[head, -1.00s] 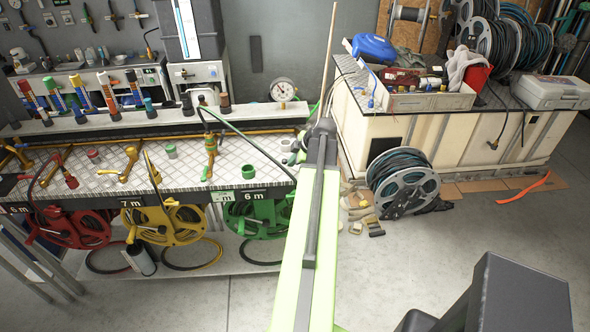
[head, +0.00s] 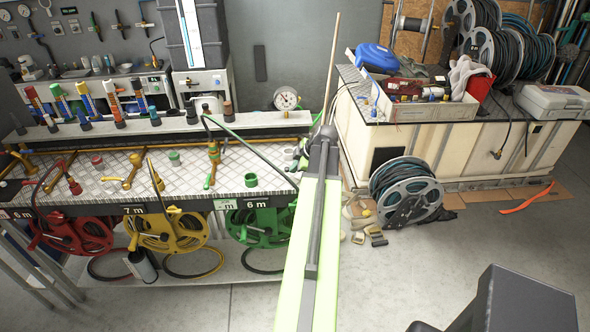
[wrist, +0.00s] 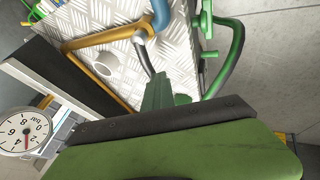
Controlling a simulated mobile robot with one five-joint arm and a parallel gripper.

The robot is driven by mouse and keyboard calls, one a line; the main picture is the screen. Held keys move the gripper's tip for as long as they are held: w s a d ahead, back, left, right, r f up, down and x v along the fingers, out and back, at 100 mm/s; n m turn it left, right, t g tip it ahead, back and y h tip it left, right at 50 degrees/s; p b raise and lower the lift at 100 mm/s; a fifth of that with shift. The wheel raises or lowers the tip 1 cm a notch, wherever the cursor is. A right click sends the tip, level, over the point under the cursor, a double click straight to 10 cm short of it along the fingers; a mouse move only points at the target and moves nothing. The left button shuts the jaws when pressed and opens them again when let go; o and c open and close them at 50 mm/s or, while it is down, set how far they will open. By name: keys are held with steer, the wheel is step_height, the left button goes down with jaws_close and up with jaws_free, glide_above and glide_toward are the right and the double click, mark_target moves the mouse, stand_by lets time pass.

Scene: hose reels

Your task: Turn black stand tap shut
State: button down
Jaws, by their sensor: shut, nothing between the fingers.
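The wrist view shows a dark grey, curved tap lever (wrist: 144,54) on a brass pipe over the tread-plate bench; I take it for the black stand tap. My gripper (wrist: 161,80) is shut and empty, its dark green fingers close to the lever's lower end. I cannot tell whether they touch it. In the head view my own arm hides the gripper, and small grey and dark fittings (head: 293,157) show just left of the arm. A green tap (wrist: 206,22) with a green hose stands to the right in the wrist view.
The bench (head: 190,180) carries several coloured taps and caps. Red (head: 85,236), yellow (head: 175,232) and green (head: 262,228) hose reels hang below its front edge. A pressure gauge (head: 286,98) stands at the back. A grey reel (head: 410,190) rests on the floor right of my arm.

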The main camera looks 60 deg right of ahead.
steer(key=s+a+r+p, duration=0.5)
steer(key=s+r+p, duration=0.3)
steer(key=r+p, duration=0.1)
steer(key=w+a+f+n+y+b, duration=0.2)
steer(key=w+a+n, duration=0.2)
steer(key=w+a, duration=1.15)
steer(key=w+a+f+n+g+y+b, duration=0.1)
steer(key=w+a+n, duration=0.1)
steer(key=w+a, duration=0.55)
steer(key=w+a+f+n+g+y, duration=0.15)
steer(key=w+a, duration=0.25)
steer(key=a, duration=0.6)
steer(key=a+f+m+g+b, duration=0.1)
steer(key=a+f, duration=0.1)
steer(key=a, duration=0.9)
steer(key=a+f+m+g+b, duration=0.1)
steer(key=a+f, duration=0.1)
steer(key=a, duration=0.9)
steer(key=s+m+h, duration=0.1)
steer(key=m, duration=0.3)
steer(key=s+m+g+h, duration=0.1)
steer(key=s+m, duration=0.1)
steer(key=m, duration=0.2)
steer(key=s+m+g+h, duration=0.1)
steer(key=m, duration=0.3)
steer(key=shift+s+a+f, duration=0.1)
steer(key=shift+s+f, duration=0.05)
steer(key=shift+f, duration=0.2)
